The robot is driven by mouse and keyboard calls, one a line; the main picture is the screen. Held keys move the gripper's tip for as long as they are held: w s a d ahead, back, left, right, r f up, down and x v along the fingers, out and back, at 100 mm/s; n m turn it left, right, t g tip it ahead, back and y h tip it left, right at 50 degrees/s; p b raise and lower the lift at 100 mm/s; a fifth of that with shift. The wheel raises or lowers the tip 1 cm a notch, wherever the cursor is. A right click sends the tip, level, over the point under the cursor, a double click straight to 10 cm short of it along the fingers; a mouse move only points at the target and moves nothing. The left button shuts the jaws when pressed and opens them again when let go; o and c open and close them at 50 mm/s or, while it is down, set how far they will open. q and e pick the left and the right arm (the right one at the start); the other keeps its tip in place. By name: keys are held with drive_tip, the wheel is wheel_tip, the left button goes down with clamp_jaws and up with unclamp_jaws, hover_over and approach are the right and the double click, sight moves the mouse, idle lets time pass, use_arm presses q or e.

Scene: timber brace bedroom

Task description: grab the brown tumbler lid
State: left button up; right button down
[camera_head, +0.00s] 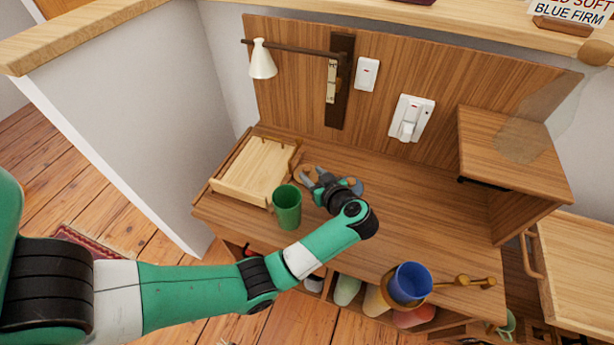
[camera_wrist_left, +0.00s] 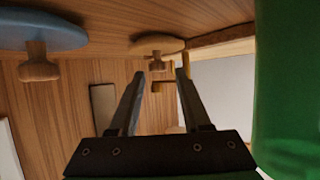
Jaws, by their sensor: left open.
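The brown tumbler lid (camera_wrist_left: 157,45) shows in the left wrist view as a flat brown disc with a round wooden knob. My left gripper (camera_wrist_left: 160,74) is open, with its two fingertips apart on either side of the line to the knob. The knob appears just beyond the tips, and I cannot tell whether they touch it. In the head view my left gripper (camera_head: 306,176) is low over the desk behind the green tumbler (camera_head: 287,208), and it largely hides the brown lid. My right gripper is not in view.
A blue lid with a wooden knob (camera_wrist_left: 38,38) lies beside the brown one. The green tumbler (camera_wrist_left: 290,90) stands close to the gripper. A wooden tray (camera_head: 250,172) is at the left, and a blue tumbler (camera_head: 411,282) stands near the front edge. The desk's middle right is clear.

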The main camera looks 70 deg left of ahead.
sight(309, 171)
use_arm(q)
drive_tip(key=b+x, duration=0.3)
drive_tip(key=x, duration=0.1)
drive_tip(key=shift+w+a+f, duration=0.1)
drive_tip(key=shift+a+f, duration=0.05)
drive_tip(key=shift+f, duration=0.1)
drive_tip(key=shift+a, duration=0.3)
drive_tip(key=shift+r, duration=0.1)
clamp_jaws()
